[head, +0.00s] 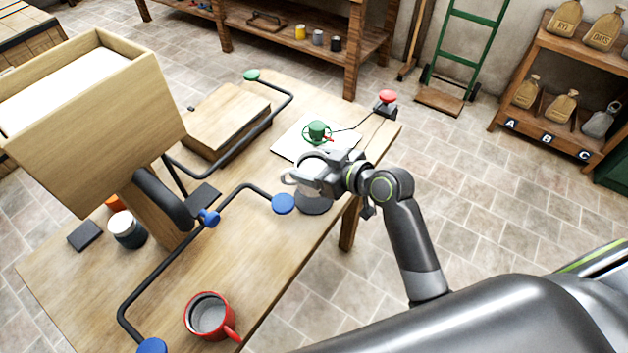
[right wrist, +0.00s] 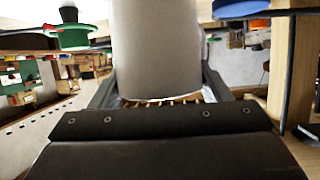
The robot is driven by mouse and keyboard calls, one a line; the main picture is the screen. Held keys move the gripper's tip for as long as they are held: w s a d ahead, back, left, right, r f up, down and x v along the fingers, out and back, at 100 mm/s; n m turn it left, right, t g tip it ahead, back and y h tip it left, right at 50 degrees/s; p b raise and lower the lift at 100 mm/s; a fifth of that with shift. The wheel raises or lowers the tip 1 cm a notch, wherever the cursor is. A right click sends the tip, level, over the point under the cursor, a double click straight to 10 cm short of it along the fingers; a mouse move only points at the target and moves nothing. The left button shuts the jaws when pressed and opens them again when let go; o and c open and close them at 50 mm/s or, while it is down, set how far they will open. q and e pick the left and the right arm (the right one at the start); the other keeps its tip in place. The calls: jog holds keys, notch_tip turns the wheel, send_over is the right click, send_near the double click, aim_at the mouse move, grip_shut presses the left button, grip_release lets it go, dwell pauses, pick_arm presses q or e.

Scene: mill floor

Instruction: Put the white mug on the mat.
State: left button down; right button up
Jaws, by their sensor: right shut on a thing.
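The white mug (right wrist: 157,45) fills the middle of the right wrist view as a pale cylinder between the fingers. My right gripper (head: 312,172) is shut on it near the table's right edge. In the head view the gripper hides much of the mug. My left gripper is not in view.
A green handwheel (head: 317,131) on a white plate stands behind, with a red button (head: 387,97) beyond. A red mug (head: 210,316) stands at the front.

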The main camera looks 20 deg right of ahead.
jog(key=shift+f, duration=2.4)
jog(key=shift+f, duration=0.15)
jog(key=o, duration=0.8)
jog(key=shift+c, duration=0.2)
jog(key=shift+r, duration=0.25)
jog(key=b+v, duration=0.1)
jog(key=v, duration=1.1)
